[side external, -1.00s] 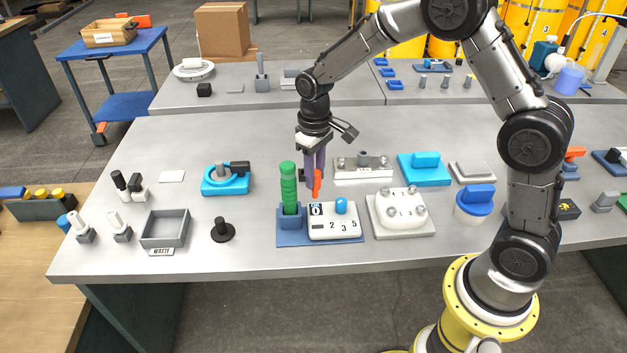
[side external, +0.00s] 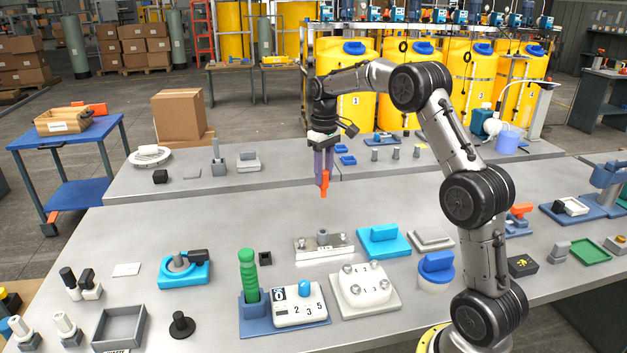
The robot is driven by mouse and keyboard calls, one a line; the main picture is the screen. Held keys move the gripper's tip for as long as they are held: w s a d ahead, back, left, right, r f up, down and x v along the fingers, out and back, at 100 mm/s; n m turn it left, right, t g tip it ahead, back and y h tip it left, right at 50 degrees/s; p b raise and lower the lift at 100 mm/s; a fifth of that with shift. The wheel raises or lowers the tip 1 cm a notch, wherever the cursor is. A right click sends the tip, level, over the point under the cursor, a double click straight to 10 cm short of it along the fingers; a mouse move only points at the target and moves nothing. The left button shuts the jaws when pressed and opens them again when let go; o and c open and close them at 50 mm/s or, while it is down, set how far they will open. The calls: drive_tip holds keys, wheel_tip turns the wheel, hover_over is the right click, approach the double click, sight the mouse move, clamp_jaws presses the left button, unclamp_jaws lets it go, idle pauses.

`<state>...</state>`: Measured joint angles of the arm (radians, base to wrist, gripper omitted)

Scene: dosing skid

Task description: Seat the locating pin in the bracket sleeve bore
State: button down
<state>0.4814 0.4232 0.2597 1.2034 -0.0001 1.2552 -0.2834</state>
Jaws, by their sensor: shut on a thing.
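My gripper (side external: 324,172) has purple fingers and is shut on an orange-red pin (side external: 323,189), which I take for the locating pin. The pin hangs tip down, clear of the table, its upper part hidden between the fingers. In the picture, the bracket, a pale plate (side external: 340,250) with a short grey upright sleeve (side external: 322,235) at its middle and a bolt on each side, lies below the pin. The pin tip and the sleeve are well apart. The sleeve's bore is too small to make out.
A green ribbed handle (side external: 248,270) stands upright in a blue holder, beside a white numbered block (side external: 300,310). A small black square socket (side external: 265,258) lies left of the bracket. The table behind the bracket is clear.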

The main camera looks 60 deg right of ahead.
sight(323, 197)
drive_tip(key=shift+f, duration=2.95)
drive_tip(key=shift+f, duration=4.35)
drive_tip(key=c, duration=0.5)
unclamp_jaws()
wheel_tip(323, 197, up, 14)
drive_tip(key=shift+f, duration=0.1)
